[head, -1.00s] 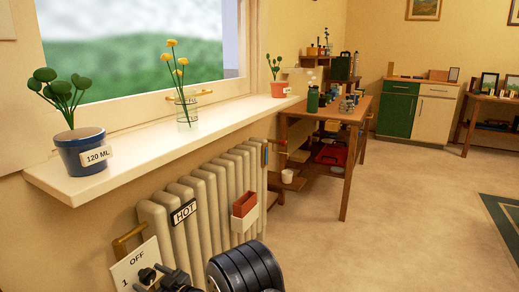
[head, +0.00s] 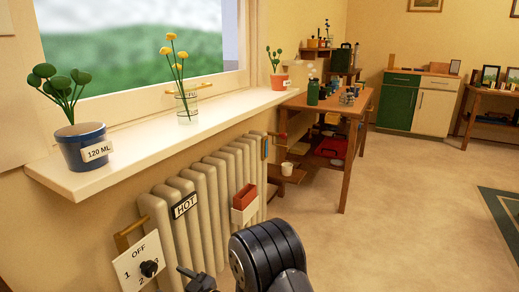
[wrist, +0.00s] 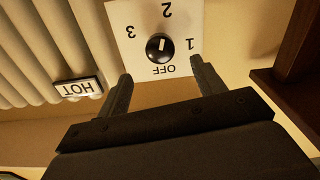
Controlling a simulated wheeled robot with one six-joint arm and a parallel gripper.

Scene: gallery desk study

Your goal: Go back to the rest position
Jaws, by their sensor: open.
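My gripper (wrist: 162,85) is open and empty, with its two dark fingers apart in the wrist view. A white dial plate (wrist: 125,15) with a round black knob (wrist: 160,47) lies beyond the fingertips, upside down in that view. The knob shows in the gap between the fingers, and neither finger appears to touch it. In the head view the plate (head: 128,266) and knob (head: 149,268) are at the lower left, beside my black arm. Only part of my gripper shows there, at the bottom edge.
A radiator (head: 208,190) with a HOT label and a red-and-white holder (head: 244,205) stands under the windowsill (head: 130,160). The sill bears potted plants and a glass vase (head: 187,107). A wooden table (head: 330,105) stands beyond.

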